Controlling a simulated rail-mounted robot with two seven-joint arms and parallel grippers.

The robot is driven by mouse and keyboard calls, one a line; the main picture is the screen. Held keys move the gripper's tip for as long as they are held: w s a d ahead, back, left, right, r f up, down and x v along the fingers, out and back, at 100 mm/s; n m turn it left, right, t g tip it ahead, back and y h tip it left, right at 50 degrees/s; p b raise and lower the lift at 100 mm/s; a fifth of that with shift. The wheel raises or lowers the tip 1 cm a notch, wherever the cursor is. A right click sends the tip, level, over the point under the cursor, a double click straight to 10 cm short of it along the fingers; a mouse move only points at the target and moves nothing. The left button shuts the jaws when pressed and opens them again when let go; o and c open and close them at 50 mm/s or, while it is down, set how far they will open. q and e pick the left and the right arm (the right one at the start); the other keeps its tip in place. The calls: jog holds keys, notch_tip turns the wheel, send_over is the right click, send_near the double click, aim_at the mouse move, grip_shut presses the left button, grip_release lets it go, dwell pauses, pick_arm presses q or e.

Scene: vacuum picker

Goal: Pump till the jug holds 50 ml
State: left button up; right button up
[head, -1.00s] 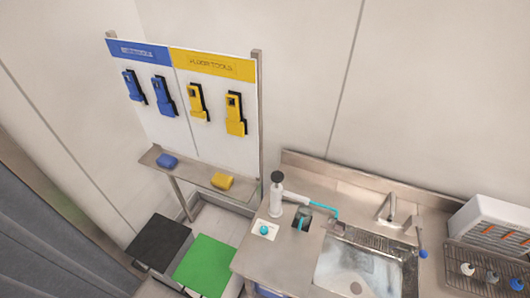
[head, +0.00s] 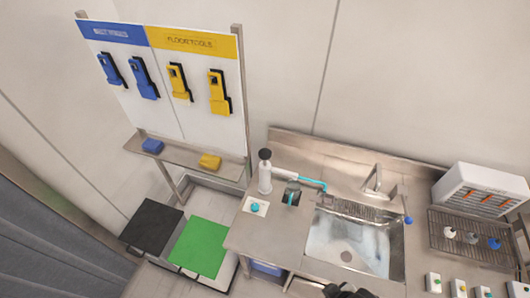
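A white pump (head: 265,178) with a black top stands upright on the steel counter, left of the sink. A white spout reaches right from it and ends in a teal tube (head: 315,182). A small dark-looking vessel (head: 291,197), perhaps the jug, stands just right of the pump; its fill level is too small to read. A teal knob (head: 255,207) sits on a white plate in front of the pump. A black part (head: 343,291), apparently my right gripper, shows at the bottom edge, well apart from the pump; its fingers are not clear. My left gripper is out of view.
A steel sink (head: 347,255) with a tap (head: 374,182) lies right of the pump. A rack (head: 460,235) with several small items and a white box (head: 485,195) stand further right. A tool board (head: 200,110) and a green-topped stand (head: 200,247) are at left.

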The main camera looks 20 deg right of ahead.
grip_shut()
dwell(1.3)
